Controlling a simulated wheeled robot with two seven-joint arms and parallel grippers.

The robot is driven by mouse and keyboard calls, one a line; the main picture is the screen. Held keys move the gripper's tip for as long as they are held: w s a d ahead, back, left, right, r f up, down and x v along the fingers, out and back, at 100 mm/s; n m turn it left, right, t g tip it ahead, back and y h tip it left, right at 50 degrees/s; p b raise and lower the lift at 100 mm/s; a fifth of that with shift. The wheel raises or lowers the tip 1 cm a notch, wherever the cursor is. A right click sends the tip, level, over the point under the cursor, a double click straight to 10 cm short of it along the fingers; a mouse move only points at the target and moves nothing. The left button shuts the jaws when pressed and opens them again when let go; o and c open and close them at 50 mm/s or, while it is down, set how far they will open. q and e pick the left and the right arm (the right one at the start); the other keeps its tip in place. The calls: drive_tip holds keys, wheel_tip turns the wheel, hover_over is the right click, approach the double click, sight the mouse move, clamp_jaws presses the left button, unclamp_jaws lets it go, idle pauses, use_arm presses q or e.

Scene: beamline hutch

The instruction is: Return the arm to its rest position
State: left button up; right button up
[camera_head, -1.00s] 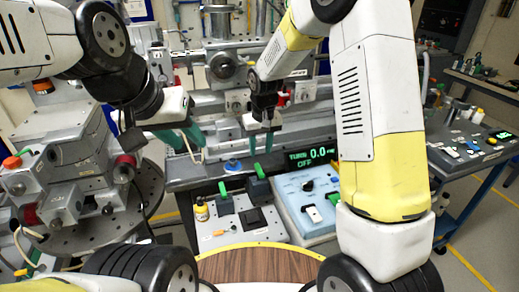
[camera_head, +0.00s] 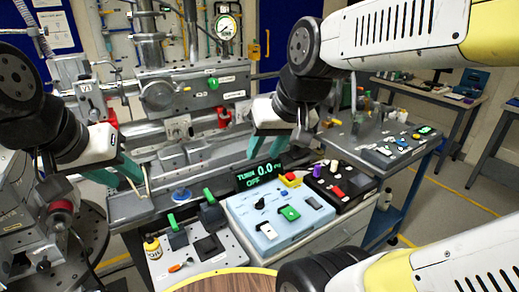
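My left gripper (camera_head: 116,176) hangs at the left in front of the grey bench rail, with its teal fingers spread apart and nothing visible between them. My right gripper (camera_head: 280,144) hangs above and behind the dark display (camera_head: 260,174), its teal fingers apart and no object visible in them. My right arm (camera_head: 395,30) comes in from the upper right, nearly level, and bends down at the dark wrist. Both grippers appear clear of the panels below, though the exact gap cannot be told.
A blue cart (camera_head: 390,222) stands right. A round wooden top (camera_head: 228,283) is nearest.

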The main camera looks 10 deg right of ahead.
drive_tip(key=shift+s+d+t, duration=0.15)
drive_tip(key=shift+s, duration=0.6)
drive_tip(key=shift+s+d+t, duration=0.15)
drive_tip(key=shift+s, duration=0.6)
